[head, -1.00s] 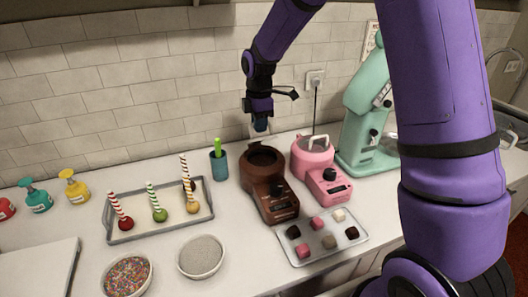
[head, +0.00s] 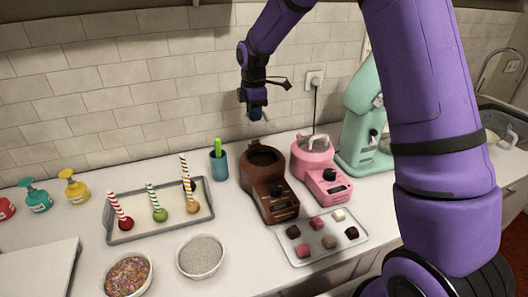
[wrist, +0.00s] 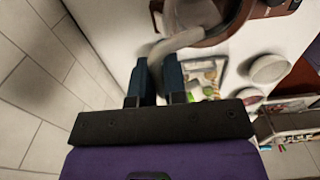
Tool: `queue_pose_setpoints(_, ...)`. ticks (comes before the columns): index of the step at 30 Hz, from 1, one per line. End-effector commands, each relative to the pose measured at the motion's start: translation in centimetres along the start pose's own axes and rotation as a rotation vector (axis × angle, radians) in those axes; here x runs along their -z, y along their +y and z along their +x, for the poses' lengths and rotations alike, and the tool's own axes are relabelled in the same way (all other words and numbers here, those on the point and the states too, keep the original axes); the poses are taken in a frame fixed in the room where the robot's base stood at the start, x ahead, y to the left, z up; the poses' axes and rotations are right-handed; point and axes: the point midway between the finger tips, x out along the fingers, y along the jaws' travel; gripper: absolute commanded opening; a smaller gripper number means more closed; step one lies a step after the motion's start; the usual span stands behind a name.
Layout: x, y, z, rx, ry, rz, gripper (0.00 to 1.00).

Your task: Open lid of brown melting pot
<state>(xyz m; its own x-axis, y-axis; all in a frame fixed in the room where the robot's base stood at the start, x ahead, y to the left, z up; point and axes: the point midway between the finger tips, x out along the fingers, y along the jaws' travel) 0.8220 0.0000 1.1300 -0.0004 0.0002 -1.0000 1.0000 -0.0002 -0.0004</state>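The brown melting pot (head: 268,190) stands on the counter, left of the pink one. Its dark bowl opening (head: 264,157) faces up, with no lid handle across it. My gripper (head: 256,116) is above the back of the pot, near the wall, with a small pale piece at its tips. In the wrist view, the pale curved lid handle (wrist: 188,38) runs to between my two fingertips (wrist: 157,68), which look closed on it. The grey see-through lid (wrist: 196,12) shows partly behind the handle and is cut off by the frame. Its outline is faint in the head view.
The pink melting pot (head: 316,162) and mint mixer (head: 362,130) stand close on the right. A chocolate tray (head: 288,254) lies in front. A teal cup (head: 219,166) and stick tray (head: 125,236) are left. The tiled wall (head: 130,90) is close behind.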

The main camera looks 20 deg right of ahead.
Motion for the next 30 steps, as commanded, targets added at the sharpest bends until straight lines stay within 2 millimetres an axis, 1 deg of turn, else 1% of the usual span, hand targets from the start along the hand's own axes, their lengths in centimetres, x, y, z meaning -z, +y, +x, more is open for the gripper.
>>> queue_pose_setpoints(10, 0.0, 2.1, 0.2, 0.000, 0.000, 0.000, 0.08)
queue_pose_setpoints(17, 0.0, 2.7, 0.3, 0.000, 0.000, -0.001, 0.08)
queue_pose_setpoints(24, 0.0, 4.3, 0.8, -0.001, 0.000, -0.001, 0.08)
queue_pose_setpoints(30, 0.0, 4.9, 1.0, 0.000, -0.001, -0.001, 0.08)
